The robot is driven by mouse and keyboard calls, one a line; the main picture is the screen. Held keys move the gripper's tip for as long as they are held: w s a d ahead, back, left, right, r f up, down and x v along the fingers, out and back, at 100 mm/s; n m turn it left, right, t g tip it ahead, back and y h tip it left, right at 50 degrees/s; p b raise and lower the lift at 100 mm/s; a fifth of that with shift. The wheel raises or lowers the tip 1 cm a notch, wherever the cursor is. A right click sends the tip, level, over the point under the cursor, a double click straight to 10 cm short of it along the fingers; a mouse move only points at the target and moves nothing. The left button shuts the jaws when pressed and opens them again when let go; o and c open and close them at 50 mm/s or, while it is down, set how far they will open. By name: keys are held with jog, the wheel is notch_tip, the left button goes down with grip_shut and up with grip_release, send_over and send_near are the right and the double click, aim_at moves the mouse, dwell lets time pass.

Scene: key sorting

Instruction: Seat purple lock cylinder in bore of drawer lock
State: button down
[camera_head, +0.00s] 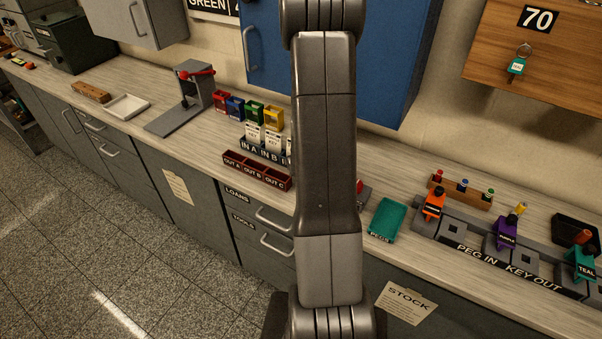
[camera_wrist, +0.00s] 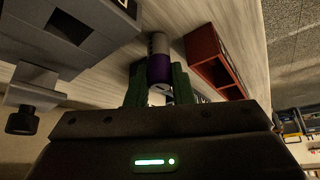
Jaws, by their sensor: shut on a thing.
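The purple lock cylinder (camera_wrist: 160,68) shows in the wrist view, purple with a pale grey end. My gripper (camera_wrist: 159,80) is shut on it, with one green finger on each side, and it points away from the wrist. A grey block with a dark square opening (camera_wrist: 68,28) shows at the upper left of the wrist view; I cannot tell whether it is the drawer lock. In the head view my arm hides the gripper and the cylinder, and no drawer lock bore can be made out.
A dark red tray (camera_head: 241,176) marked OUT lies on the counter; a red tray wall (camera_wrist: 203,48) stands right of the cylinder in the wrist view. A teal tray (camera_head: 385,221) and a grey peg board (camera_head: 452,236) lie right of my arm. A blue cabinet (camera_head: 385,60) hangs behind.

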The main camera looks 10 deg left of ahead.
jog(key=shift+r, duration=0.1)
jog(key=c, duration=1.5)
grip_release()
jog(key=shift+c, duration=0.2)
